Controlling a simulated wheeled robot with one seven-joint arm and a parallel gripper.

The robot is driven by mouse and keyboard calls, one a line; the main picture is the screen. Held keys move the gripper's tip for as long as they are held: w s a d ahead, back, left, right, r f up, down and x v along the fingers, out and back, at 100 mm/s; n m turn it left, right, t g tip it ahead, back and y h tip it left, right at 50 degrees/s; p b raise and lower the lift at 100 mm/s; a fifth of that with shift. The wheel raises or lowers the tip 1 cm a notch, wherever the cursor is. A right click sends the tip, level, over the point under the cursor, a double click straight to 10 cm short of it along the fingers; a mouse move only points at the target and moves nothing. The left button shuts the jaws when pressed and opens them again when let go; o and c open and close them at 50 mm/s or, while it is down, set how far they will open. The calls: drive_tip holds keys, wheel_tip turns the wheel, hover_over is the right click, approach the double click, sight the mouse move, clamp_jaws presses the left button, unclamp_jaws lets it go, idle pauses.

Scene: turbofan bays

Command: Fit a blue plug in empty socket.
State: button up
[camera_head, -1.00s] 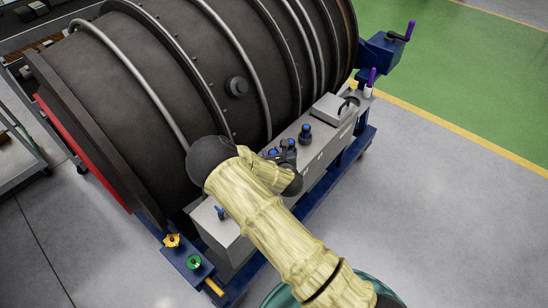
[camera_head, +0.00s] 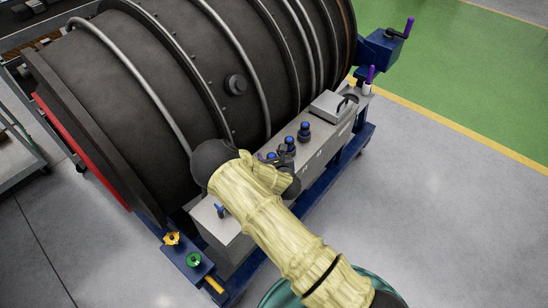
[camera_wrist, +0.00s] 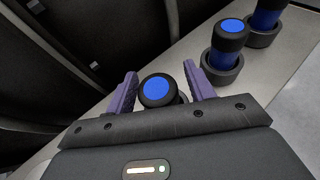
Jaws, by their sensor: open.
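My gripper (camera_wrist: 160,74) is open in the wrist view, with one purple finger on each side of a dark plug with a blue top (camera_wrist: 157,89). Gaps show between the plug and both fingers. Its lower part is mostly hidden by my gripper. Two more blue plugs, one nearer (camera_wrist: 228,42) and one farther (camera_wrist: 265,18), stand upright in dark round sockets on the grey surface. In the head view, blue-topped plugs (camera_head: 304,130) stand in a row on the grey bench (camera_head: 318,148), and my arm partly covers the row.
The large dark engine casing (camera_head: 130,75) stands close behind the bench. A grey box (camera_head: 330,106) sits at the bench's far end. A small blue item (camera_head: 220,210) is at the near end. The blue stand (camera_head: 362,145) runs below. Floor to the right is clear.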

drive_tip(key=shift+r, duration=0.15)
drive_tip(key=b+v, duration=0.2)
drive_tip(key=v, duration=1)
idle(0.3)
